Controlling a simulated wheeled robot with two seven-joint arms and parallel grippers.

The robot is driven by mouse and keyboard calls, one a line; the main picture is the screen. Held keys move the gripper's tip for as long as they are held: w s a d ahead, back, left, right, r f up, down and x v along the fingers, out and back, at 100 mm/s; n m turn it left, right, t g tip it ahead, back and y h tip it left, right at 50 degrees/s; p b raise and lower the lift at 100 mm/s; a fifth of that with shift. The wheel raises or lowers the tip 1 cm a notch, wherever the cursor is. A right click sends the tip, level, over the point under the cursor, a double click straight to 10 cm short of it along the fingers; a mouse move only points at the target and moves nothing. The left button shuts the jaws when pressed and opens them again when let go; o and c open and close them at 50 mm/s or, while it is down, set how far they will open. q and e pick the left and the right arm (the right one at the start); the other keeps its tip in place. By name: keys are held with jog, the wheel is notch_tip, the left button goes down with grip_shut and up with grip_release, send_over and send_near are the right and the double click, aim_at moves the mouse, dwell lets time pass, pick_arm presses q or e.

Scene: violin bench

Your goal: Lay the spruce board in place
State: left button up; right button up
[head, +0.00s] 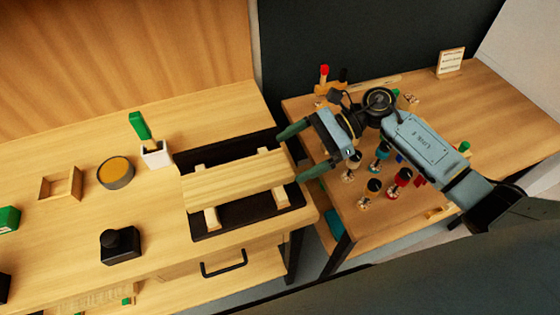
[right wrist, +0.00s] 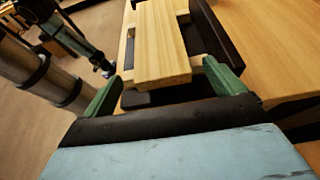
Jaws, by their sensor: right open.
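The pale spruce board (head: 235,181) lies across light wooden supports (head: 211,218) over a dark mat (head: 240,217) on the left bench. My right gripper (head: 302,153) is open at the board's right end, with one green finger toward the back and one toward the front. In the right wrist view the board (right wrist: 161,45) runs away from me, its near end between the two spread fingers (right wrist: 162,85). The fingers look apart from its sides. My left gripper is not in the head view; a green-fingered arm part shows at upper left in the right wrist view.

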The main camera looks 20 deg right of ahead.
jog(key=v, duration=0.6)
jog(key=shift+d+r+b, duration=0.2)
jog(key=shift+d+b, duration=0.15)
jog(key=shift+b, duration=0.05)
